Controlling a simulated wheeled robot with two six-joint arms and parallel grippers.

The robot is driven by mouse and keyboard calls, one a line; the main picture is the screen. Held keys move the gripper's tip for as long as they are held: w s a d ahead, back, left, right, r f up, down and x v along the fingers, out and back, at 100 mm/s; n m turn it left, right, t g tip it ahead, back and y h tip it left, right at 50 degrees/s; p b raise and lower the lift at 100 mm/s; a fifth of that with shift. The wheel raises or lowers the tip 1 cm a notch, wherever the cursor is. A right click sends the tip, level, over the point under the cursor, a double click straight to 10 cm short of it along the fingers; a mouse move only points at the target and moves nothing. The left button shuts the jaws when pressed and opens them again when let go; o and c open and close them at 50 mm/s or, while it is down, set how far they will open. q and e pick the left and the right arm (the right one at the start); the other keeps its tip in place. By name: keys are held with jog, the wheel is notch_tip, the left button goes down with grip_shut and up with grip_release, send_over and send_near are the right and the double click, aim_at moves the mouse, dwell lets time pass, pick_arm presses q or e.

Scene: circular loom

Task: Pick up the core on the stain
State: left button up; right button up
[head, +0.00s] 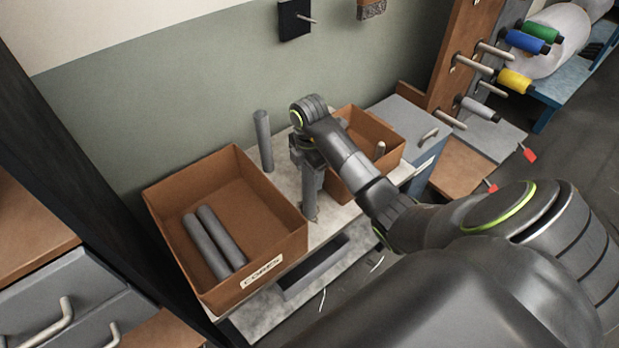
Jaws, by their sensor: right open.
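A grey cylindrical core (310,192) stands upright on the pale bench top (287,182), between two brown boxes. A small dark mark, perhaps the stain, shows at its foot. My right gripper (308,162) points down at the top of this core. It is open, and its fingers are at or around the core's upper end; the arm hides whether they touch. A second grey core (263,140) stands upright farther back, near the wall. My left gripper is not in view.
A brown box labelled CORES (160,196) holds two lying grey cores (207,245). A smaller brown box (395,140) stands right of my gripper, partly behind my arm. A wooden rack with pegs and coloured spools (515,80) stands at the right.

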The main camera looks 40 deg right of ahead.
jog(key=c, duration=1.4)
jog(key=shift+o, duration=0.2)
jog(key=shift+r, duration=0.1)
notch_tip(320, 180, up, 10)
jog(key=p, duration=0.7)
jog(key=o, duration=0.6)
jog(key=shift+c, duration=0.2)
grip_shut()
